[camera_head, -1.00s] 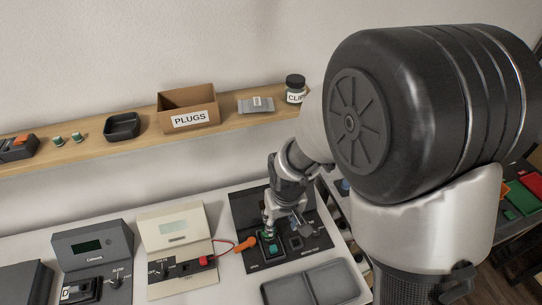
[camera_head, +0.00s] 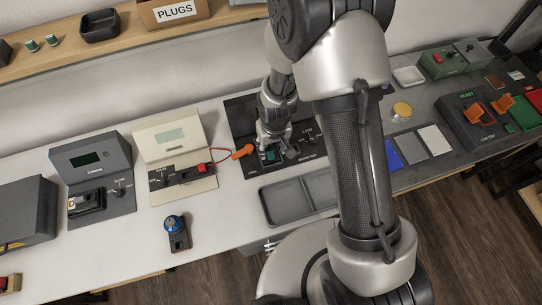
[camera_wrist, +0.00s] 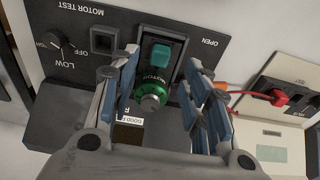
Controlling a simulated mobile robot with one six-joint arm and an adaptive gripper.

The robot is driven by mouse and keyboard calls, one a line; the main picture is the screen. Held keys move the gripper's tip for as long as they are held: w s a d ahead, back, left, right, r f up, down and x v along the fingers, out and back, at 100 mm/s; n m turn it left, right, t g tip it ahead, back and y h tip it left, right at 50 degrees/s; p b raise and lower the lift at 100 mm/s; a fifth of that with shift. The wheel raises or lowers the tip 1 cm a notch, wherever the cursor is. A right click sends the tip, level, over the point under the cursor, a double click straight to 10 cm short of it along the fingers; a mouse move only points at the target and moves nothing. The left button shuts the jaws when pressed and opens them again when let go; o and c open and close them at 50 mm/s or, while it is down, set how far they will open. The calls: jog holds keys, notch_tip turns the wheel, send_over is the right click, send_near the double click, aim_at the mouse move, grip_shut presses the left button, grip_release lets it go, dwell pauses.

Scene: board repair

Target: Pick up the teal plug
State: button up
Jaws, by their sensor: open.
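The teal plug (camera_wrist: 161,54) shows as a small teal block in a black socket of the dark motor test panel (camera_wrist: 100,17) in the wrist view. In the head view the teal (camera_head: 269,155) shows beneath my gripper, partly hidden by it. A green cylinder marked MOTOR (camera_wrist: 152,88), with a grey knurled end, stands directly beside the teal block. My gripper (camera_wrist: 160,76) is open. Its blue-padded fingers stand on either side of the green cylinder, with gaps on both sides. The teal block lies just beyond, near the fingertips.
A grey two-part tray (camera_head: 290,203) lies in front of the panel. An orange-ended red cable (camera_head: 240,152) lies close at left, by a cream meter (camera_head: 168,140). A blue-knobbed device (camera_head: 176,230) stands at the front. The PLUGS box (camera_head: 172,12) is on the shelf.

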aim_at(271, 154)
jog(key=f, duration=0.1)
jog(key=f+b, duration=0.1)
jog(key=f, duration=0.1)
jog(key=f+b, duration=0.1)
jog(key=f, duration=0.1)
jog(key=shift+w+a+f, duration=0.1)
jog(key=shift+w, duration=0.2)
jog(key=shift+c, duration=0.2)
grip_shut()
jog(key=shift+r, duration=0.25)
notch_tip(271, 154, up, 20)
jog(key=p, duration=0.5)
jog(key=shift+f+p, duration=0.15)
jog(key=shift+p, duration=0.25)
